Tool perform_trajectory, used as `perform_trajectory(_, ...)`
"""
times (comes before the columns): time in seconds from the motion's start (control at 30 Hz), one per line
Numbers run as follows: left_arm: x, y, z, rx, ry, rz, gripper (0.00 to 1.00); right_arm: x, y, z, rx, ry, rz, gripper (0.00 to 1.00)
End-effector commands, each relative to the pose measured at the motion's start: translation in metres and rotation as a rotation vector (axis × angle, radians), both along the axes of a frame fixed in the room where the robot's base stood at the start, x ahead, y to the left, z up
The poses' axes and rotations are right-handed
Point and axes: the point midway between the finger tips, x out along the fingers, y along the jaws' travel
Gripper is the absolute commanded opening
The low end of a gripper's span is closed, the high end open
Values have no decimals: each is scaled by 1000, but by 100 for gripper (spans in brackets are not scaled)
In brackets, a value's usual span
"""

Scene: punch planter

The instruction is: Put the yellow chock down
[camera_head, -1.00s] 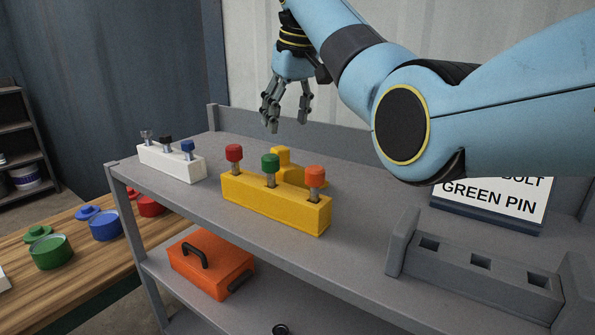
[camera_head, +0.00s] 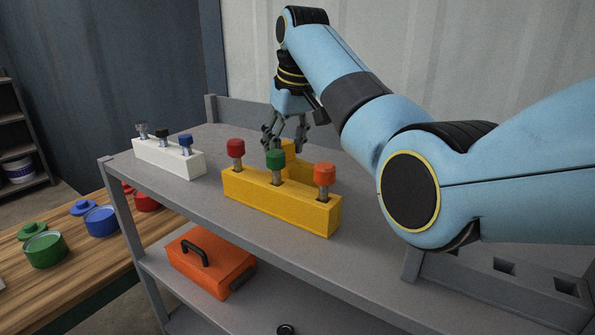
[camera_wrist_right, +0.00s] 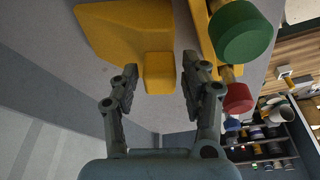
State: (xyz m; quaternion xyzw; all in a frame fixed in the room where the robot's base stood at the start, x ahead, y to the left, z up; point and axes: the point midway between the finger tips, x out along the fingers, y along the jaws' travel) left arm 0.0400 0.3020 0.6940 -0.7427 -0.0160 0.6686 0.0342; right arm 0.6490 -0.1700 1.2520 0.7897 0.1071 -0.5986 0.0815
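The yellow chock (camera_head: 312,171) stands on the top shelf behind the yellow block, which partly hides it. In the right wrist view the chock (camera_wrist_right: 125,28) shows a sloped body and a narrower upright end (camera_wrist_right: 158,73). My right gripper (camera_head: 286,138) is low over that end. In the wrist view the right gripper (camera_wrist_right: 159,78) is open, with one finger on each side of the upright end and gaps visible on both sides. My left gripper is not in view.
The yellow block (camera_head: 275,205) with red, green and orange pins stands close in front. A white block (camera_head: 168,158) with smaller pins is to the left. A grey socketed holder (camera_head: 480,281) is at right, partly behind my arm. Bare shelf lies between the blocks.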

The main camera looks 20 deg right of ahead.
Motion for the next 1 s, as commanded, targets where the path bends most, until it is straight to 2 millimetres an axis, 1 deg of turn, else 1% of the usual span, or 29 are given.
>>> perform_trajectory(0.03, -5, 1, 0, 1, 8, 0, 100, 0, 0, 0, 0, 0, 0, 37)
perform_trajectory(0.13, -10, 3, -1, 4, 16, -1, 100, 0, 0, 0, 0, 0, 0, 24)
perform_trajectory(0.3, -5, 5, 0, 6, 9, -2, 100, 0, 0, 0, 0, 0, 0, 2)
perform_trajectory(0.33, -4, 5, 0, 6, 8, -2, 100, 0, 0, 0, 0, 0, 0, 0)
perform_trajectory(0.53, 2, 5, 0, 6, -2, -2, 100, 1, 0, 1, 1, -2, 0, 0)
perform_trajectory(0.77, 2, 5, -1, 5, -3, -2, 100, 1, 0, 3, 1, -3, 0, 0)
perform_trajectory(0.87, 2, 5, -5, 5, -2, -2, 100, 1, 0, 12, 0, -5, 0, 0)
perform_trajectory(0.97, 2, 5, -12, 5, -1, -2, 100, 2, 0, 29, 1, -8, 1, 0)
perform_trajectory(1.0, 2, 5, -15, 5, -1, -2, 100, 2, 0, 38, 0, -8, 0, 0)
